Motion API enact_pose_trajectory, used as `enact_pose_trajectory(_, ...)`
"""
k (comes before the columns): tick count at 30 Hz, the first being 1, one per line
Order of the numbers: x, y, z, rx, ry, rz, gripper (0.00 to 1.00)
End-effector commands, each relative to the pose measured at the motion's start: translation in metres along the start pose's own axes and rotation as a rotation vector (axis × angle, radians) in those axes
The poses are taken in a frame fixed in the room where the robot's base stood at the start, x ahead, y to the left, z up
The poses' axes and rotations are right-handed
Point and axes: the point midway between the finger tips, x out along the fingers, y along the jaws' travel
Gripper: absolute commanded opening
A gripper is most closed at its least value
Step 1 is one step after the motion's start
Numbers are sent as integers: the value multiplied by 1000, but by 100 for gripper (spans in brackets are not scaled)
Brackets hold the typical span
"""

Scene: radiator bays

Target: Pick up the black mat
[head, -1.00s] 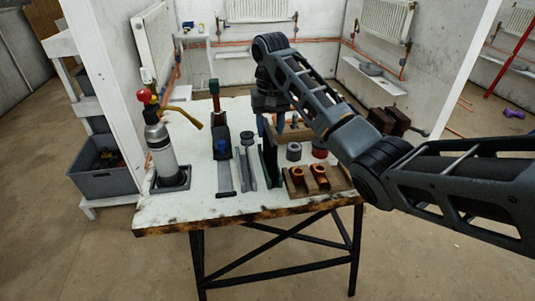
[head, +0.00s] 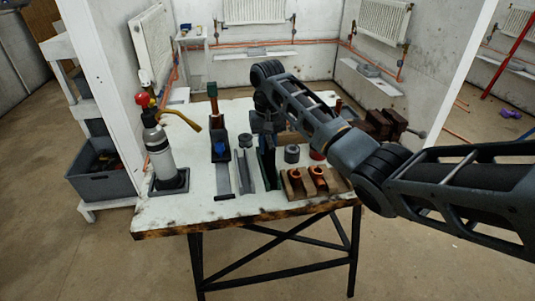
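A thin dark upright panel (head: 267,170), which looks like the black mat standing on edge, is near the middle of the worktable (head: 200,207). It is seen nearly edge-on, so its face is mostly hidden. My gripper (head: 266,138) points down right at the top of this panel. My wrist and forearm hide part of it. The fingertips are small and dark against the panel. I cannot tell whether they are apart or closed on it.
Left of the panel are grey channel pieces (head: 244,168) and a blue-and-black tool (head: 219,150). Right of it is a wooden block with copper fittings (head: 318,180) and a grey roll (head: 292,153). A torch cylinder (head: 160,150) stands at the table's left. The table's front left is clear.

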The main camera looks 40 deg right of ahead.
Motion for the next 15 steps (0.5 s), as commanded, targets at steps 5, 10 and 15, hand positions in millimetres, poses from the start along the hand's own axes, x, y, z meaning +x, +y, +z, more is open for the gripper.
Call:
enact_pose_trajectory(5, 0, 0, 0, 0, 0, 0, 6)
enact_pose_trajectory(10, 0, 0, 0, 0, 0, 0, 0)
enact_pose_trajectory(15, -1, 0, 0, 0, 1, 0, 0)
